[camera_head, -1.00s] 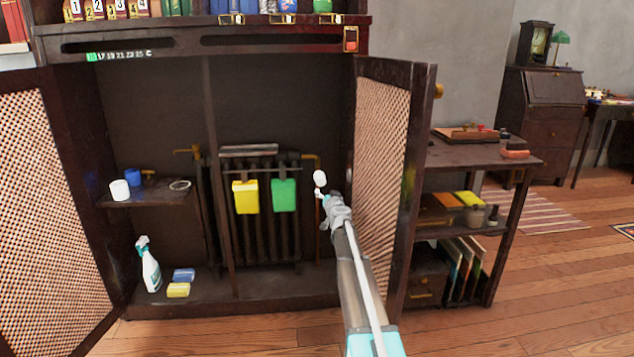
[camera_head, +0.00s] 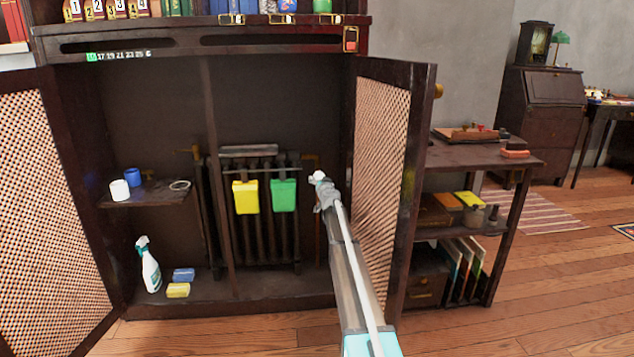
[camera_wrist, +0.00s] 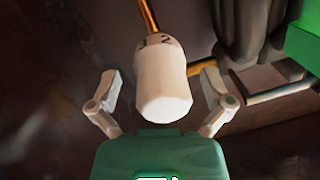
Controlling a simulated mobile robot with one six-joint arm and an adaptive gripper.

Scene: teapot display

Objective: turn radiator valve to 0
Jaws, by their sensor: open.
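The radiator valve is a white knob (camera_wrist: 162,80) in the middle of the wrist view, with the dark marks 3 and 2 near its far end and a copper pipe beyond it. In the head view only a bit of the white valve (camera_head: 318,176) shows at the tip of my arm. My gripper (camera_wrist: 164,90) is open, with one finger on each side of the knob and a visible gap on both sides. In the head view my gripper (camera_head: 326,192) hides most of the valve. The radiator (camera_head: 266,235) stands in the cabinet to the left.
A yellow container (camera_head: 245,197) and a green container (camera_head: 284,195) hang on the radiator, left of my gripper. The open lattice door (camera_head: 382,150) stands close to the right of my arm. A spray bottle (camera_head: 149,266) and sponges stand on the cabinet floor.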

